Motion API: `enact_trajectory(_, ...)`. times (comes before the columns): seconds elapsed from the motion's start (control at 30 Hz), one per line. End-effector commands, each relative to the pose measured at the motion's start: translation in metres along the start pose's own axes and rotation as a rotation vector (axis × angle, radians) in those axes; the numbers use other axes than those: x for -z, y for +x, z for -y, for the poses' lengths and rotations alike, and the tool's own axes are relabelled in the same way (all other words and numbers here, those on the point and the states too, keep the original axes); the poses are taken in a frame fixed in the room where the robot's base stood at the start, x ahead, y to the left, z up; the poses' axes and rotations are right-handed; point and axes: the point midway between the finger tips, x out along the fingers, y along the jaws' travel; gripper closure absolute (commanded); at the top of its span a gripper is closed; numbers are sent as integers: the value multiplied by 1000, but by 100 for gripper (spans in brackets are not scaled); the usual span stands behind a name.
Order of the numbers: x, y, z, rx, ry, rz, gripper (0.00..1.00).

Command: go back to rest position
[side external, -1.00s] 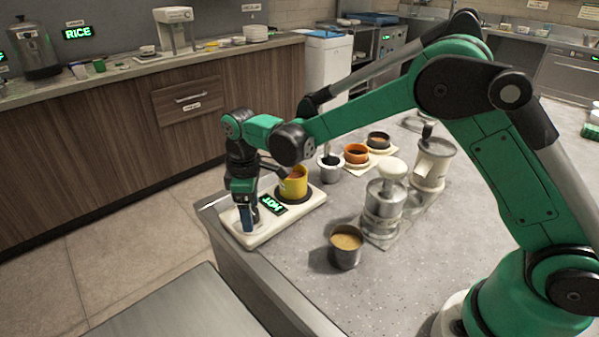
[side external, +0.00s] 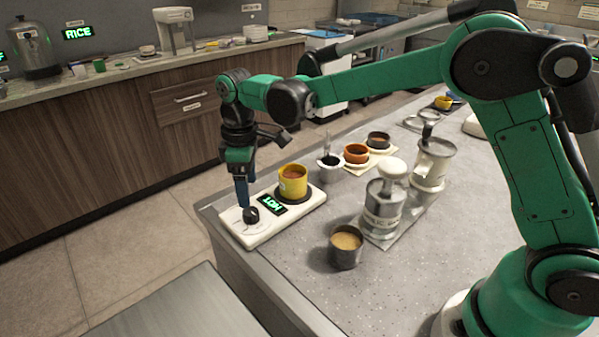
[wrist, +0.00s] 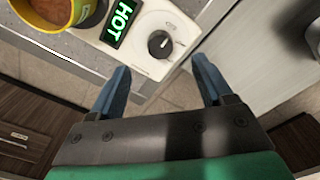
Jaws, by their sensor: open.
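My gripper (side external: 243,203) is open and empty. In the side view its blue fingers point down beside and above the dark knob (side external: 250,214) of the white warmer (side external: 257,236). In the wrist view the two fingers of my gripper (wrist: 160,66) are spread apart, with the knob (wrist: 160,43) beyond them. The knob is clear of both fingers there. The warmer's green display (wrist: 122,22) reads HOT. A yellow cup (side external: 292,184) of reddish-brown sauce stands on the warmer's dark plate.
Orange (side external: 356,154) and dark (side external: 378,141) cups sit behind. The counter edge drops off left of the warmer, above open floor (side external: 90,240).

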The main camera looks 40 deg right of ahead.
Motion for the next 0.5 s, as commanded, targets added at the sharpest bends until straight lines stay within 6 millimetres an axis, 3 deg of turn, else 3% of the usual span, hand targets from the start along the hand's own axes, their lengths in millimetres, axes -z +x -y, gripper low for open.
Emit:
enact_trajectory(0.17, -16, -20, 0, -32, 79, -50, 27)
enact_trajectory(0.3, -46, -46, 4, -86, 218, -144, 27)
enact_trajectory(0.5, -93, -68, 17, -159, 432, -299, 27)
